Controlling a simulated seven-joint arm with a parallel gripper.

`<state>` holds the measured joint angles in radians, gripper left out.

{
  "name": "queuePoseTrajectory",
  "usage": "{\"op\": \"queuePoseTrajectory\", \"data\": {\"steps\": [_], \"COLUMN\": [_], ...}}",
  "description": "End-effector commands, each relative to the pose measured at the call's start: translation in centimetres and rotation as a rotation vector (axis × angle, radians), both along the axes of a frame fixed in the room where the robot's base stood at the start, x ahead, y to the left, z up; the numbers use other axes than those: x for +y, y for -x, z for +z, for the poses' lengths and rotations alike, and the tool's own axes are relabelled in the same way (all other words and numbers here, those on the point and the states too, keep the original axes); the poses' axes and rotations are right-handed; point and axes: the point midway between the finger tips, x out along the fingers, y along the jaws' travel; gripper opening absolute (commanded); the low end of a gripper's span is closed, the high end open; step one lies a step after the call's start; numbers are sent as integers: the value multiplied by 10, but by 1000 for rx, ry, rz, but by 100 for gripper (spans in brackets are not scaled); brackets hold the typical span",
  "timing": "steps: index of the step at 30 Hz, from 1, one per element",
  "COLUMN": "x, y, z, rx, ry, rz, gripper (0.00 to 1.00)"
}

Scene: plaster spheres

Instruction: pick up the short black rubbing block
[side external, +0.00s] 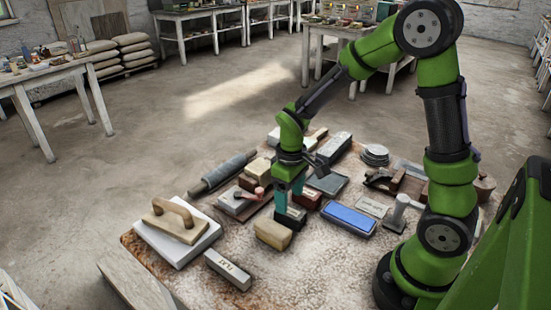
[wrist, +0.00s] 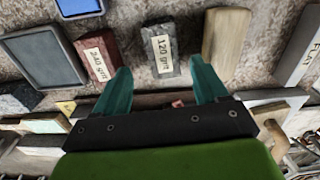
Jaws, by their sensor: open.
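The short black rubbing block (side external: 291,217) sits on the work table just below my gripper (side external: 287,202), between a tan block and a red-brown block. In the wrist view, a short dark grey block labelled "120 grit" (wrist: 160,48) appears to be the same one. It lies ahead of and between the two teal fingertips of my gripper (wrist: 161,68). My gripper is open and empty, pointing down. In the side view the fingers hide part of the block, and I cannot tell how far above it they are.
A red-brown block labelled "240 grit" (wrist: 97,58) lies to its left and a tan block (wrist: 225,38) close to its right in the wrist view. A blue stone (side external: 350,219), a dark framed slab (side external: 328,184) and a "FLAT" block (side external: 228,270) are around. The table's front is clearer.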

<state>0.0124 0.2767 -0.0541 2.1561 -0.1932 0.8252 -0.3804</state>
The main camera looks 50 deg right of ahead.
Motion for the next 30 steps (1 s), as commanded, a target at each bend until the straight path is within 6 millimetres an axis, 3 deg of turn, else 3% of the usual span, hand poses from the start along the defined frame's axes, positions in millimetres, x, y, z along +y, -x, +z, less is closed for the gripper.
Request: {"op": "queuePoseTrajectory", "data": {"steps": [10,19,30], "x": [5,5,5], "y": [7,6,6], "z": [-46,-51,-51], "rx": [3,0,0], "ry": [-1,0,0], "rz": [0,0,0], "gripper": [72,72,17]}}
